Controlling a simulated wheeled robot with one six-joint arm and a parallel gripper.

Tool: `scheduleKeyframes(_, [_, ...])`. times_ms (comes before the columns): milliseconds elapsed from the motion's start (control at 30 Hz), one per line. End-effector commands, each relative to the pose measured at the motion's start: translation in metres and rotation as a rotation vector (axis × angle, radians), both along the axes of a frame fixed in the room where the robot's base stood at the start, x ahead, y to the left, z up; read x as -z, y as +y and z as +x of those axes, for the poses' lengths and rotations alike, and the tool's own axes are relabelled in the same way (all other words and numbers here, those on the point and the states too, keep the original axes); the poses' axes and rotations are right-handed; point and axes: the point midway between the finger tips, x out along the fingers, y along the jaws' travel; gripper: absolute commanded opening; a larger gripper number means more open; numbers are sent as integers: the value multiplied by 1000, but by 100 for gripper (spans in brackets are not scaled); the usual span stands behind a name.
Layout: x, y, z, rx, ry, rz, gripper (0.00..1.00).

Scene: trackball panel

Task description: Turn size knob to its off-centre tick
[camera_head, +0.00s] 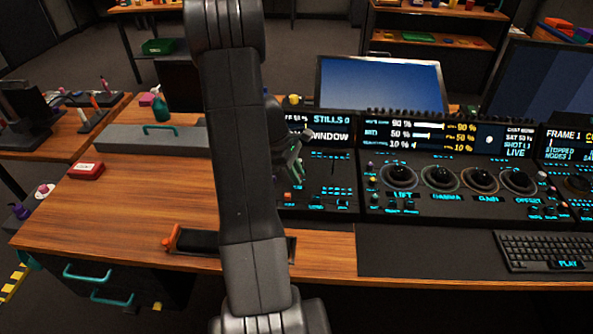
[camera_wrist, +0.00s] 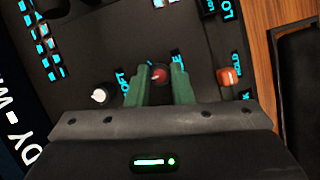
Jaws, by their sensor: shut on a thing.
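In the wrist view, a small dark knob with a red top (camera_wrist: 160,75) stands on the black panel between the two green fingers of my gripper (camera_wrist: 161,74). The fingers are shut on its sides. A label beside it shows only its end, an "E"; the rest is hidden by a finger. The knob's pointer and its ticks cannot be made out. In the head view, my gripper (camera_head: 293,160) is low over the left panel section, partly behind my arm, and the knob is hidden there.
In the wrist view, a white-topped knob (camera_wrist: 101,95) stands left of the fingers by the "SOFT" label, and an orange button (camera_wrist: 228,76) stands to the right. Lit buttons (camera_wrist: 45,45) lie at upper left. In the head view, trackballs (camera_head: 440,177) are to the right.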

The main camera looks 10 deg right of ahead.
Motion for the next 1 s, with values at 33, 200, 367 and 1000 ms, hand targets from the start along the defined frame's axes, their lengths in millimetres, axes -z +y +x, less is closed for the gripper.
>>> scheduleKeyframes(33, [-3,-1,1,43,0,0,0])
scheduleKeyframes(200, [-2,-1,2,206,-1,-1,0])
scheduleKeyframes(367, [-2,-2,3,358,-1,0,0])
scheduleKeyframes(1000, [-1,-5,4,908,-2,0,0])
